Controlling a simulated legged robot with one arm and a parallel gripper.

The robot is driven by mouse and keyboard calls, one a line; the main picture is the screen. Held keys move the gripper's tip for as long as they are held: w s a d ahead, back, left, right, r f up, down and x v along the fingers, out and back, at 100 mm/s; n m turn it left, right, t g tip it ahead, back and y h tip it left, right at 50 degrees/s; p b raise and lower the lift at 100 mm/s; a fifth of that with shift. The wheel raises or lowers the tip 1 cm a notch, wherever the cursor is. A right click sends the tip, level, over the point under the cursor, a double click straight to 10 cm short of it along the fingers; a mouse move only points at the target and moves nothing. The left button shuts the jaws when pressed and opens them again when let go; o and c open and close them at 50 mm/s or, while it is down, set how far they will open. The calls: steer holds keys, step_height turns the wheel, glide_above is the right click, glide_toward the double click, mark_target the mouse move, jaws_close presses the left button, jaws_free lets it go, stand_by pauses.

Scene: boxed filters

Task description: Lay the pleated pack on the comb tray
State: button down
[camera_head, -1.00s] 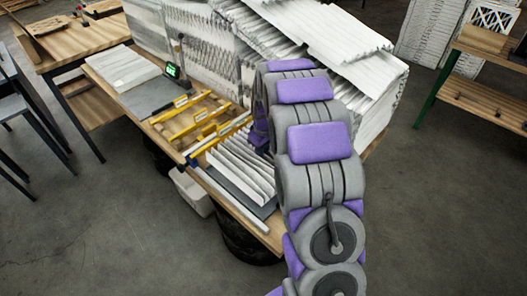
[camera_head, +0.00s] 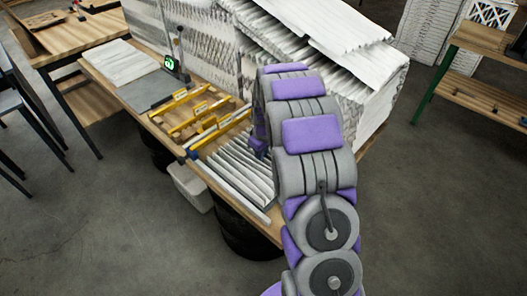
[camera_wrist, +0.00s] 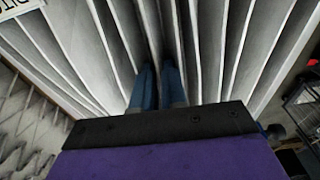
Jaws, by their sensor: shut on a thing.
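The white pleated pack (camera_head: 240,172) is at the near end of the workbench, its folds side by side. It fills much of the wrist view (camera_wrist: 205,50). My gripper (camera_wrist: 158,72) has its two blue fingers down among the folds, shut on the pack. In the head view my arm hides the pack's right side and most of the gripper. A dark grey edge shows at the pack's near right side; I cannot tell whether this is the comb tray or whether the pack rests fully on it.
A yellow barred frame (camera_head: 183,122) with labels lies just beyond the pack. Behind it are a grey plate (camera_head: 150,91) and a flat white pleated panel (camera_head: 118,62). Tall stacks of white pleated sheets (camera_head: 320,45) stand right of these. A pale bin (camera_head: 190,187) sits beside the bench.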

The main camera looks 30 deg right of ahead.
steer(key=shift+w+a, duration=0.15)
steer(key=shift+d+f, duration=0.25)
steer(key=shift+d, duration=0.2)
steer(key=shift+a, duration=0.15)
steer(key=c, duration=1.5)
jaws_free()
steer(key=shift+o, duration=0.2)
steer(key=shift+r, duration=0.1)
steer(key=shift+r+p, duration=0.85)
steer(key=shift+r, duration=1.35)
steer(key=shift+o, duration=0.3)
